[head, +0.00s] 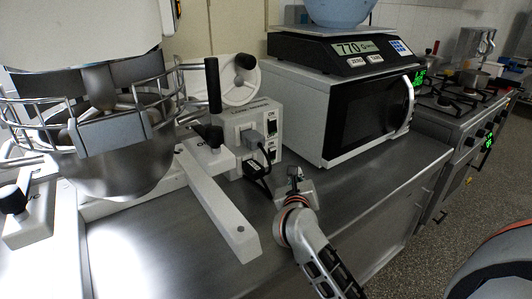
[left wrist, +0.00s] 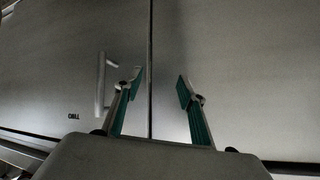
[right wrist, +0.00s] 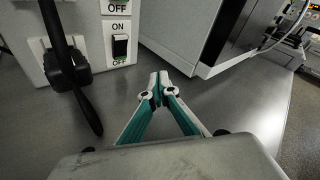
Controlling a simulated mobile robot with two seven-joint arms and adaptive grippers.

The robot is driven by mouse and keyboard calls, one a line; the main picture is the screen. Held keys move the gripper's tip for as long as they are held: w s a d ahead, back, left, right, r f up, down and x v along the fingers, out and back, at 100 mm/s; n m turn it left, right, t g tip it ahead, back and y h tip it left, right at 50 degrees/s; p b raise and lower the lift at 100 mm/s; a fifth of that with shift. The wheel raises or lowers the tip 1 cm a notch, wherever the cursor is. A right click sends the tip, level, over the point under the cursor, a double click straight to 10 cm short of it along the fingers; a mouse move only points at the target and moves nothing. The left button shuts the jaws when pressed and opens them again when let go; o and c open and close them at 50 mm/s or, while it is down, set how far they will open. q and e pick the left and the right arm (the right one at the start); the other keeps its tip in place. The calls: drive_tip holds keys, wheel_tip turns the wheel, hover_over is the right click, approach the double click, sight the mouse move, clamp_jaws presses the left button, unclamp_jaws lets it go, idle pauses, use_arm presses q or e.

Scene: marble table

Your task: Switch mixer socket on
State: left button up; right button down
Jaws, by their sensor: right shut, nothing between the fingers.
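A white socket box (head: 249,130) stands on the steel counter between the mixer (head: 115,150) and the microwave. A grey plug (head: 252,138) and a black plug (head: 257,167) sit in its front, each with a black rocker switch beside it. The right wrist view shows the lower rocker switch (right wrist: 120,46), marked ON above and OFF below; its tilt is hard to tell. The upper switch is mostly cut off. My right gripper (head: 294,178) is shut and empty, in front and to the right of the box, apart from it. My left gripper (left wrist: 160,82) is open and empty before grey cabinet doors.
The microwave (head: 345,105) stands close on the right, with a scale (head: 340,48) and a blue bowl (head: 340,10) on top. A white mixer leg (head: 218,205) juts forward on the left. A black cable (right wrist: 85,100) hangs below the plug. The stove (head: 460,105) is farther right.

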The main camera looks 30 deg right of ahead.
sight(272, 154)
use_arm(q)
drive_tip(key=shift+s+f, duration=0.1)
drive_tip(key=shift+f, duration=0.05)
use_arm(e)
drive_tip(key=shift+w, duration=0.1)
drive_tip(key=shift+w, duration=0.5)
drive_tip(key=w, duration=0.1)
drive_tip(key=w+b, duration=0.1)
drive_tip(key=w, duration=0.2)
drive_tip(key=shift+w+a+r, duration=0.15)
drive_tip(key=shift+a+r, duration=0.05)
drive_tip(key=shift+a, duration=0.05)
drive_tip(key=shift+w+r, duration=0.2)
drive_tip(key=shift+w, duration=0.75)
drive_tip(key=shift+w+a+r+b, duration=0.1)
drive_tip(key=shift+w+r+b, duration=0.15)
drive_tip(key=shift+w, duration=0.45)
use_arm(q)
drive_tip(key=shift+w+d, duration=0.2)
drive_tip(key=shift+w, duration=0.25)
drive_tip(key=shift+s, duration=0.25)
drive_tip(key=shift+s+f, duration=0.15)
drive_tip(key=shift+s, duration=0.1)
drive_tip(key=shift+w, duration=0.2)
